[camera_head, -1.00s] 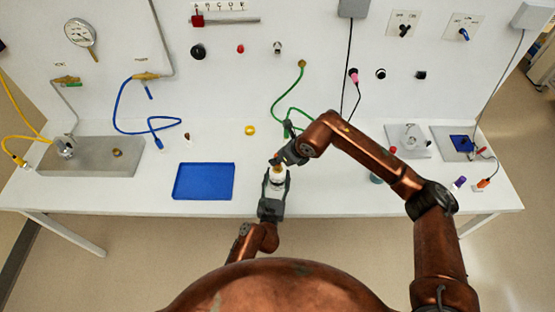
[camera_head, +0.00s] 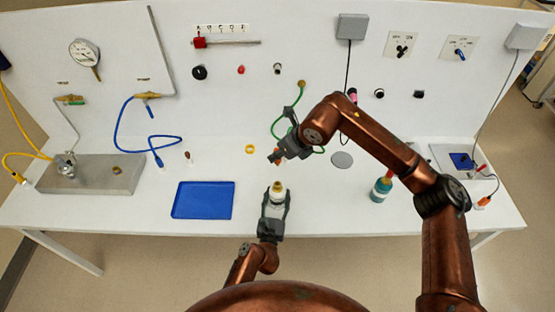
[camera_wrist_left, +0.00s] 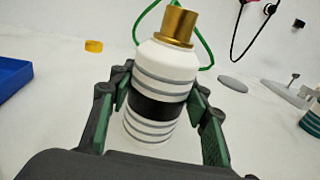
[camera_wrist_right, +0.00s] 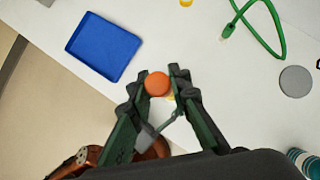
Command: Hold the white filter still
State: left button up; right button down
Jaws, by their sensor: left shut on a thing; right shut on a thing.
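The white filter (camera_head: 275,205) is a white cylinder with grey rings, a dark band and a brass top. It is upright near the table's front edge. My left gripper (camera_head: 277,196) is shut around its body; in the left wrist view the filter (camera_wrist_left: 167,65) stands between the two fingers, its brass top bare. My right gripper (camera_head: 279,153) is above and behind the filter, apart from it. It is shut on a small round orange cap, which shows between the fingertips in the right wrist view (camera_wrist_right: 157,84).
A blue tray (camera_head: 203,212) lies to the left. A yellow ring (camera_head: 250,149) and a grey disc (camera_head: 342,160) lie farther back. A teal and white bottle (camera_head: 381,190) stands at the right. A green hose (camera_wrist_right: 264,32) hangs behind my right gripper.

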jog(key=shift+r, duration=2.2)
pick_arm(q)
jog(key=o, duration=1.4)
jog(key=s, duration=0.3)
jog(key=s+a, duration=0.1)
jog(key=s, duration=0.6)
jog(key=shift+s+a, duration=0.2)
jog(key=shift+a, duration=0.15)
jog(key=shift+s+a, duration=0.1)
jog(key=shift+s, duration=0.6)
jog(key=shift+r, duration=0.1)
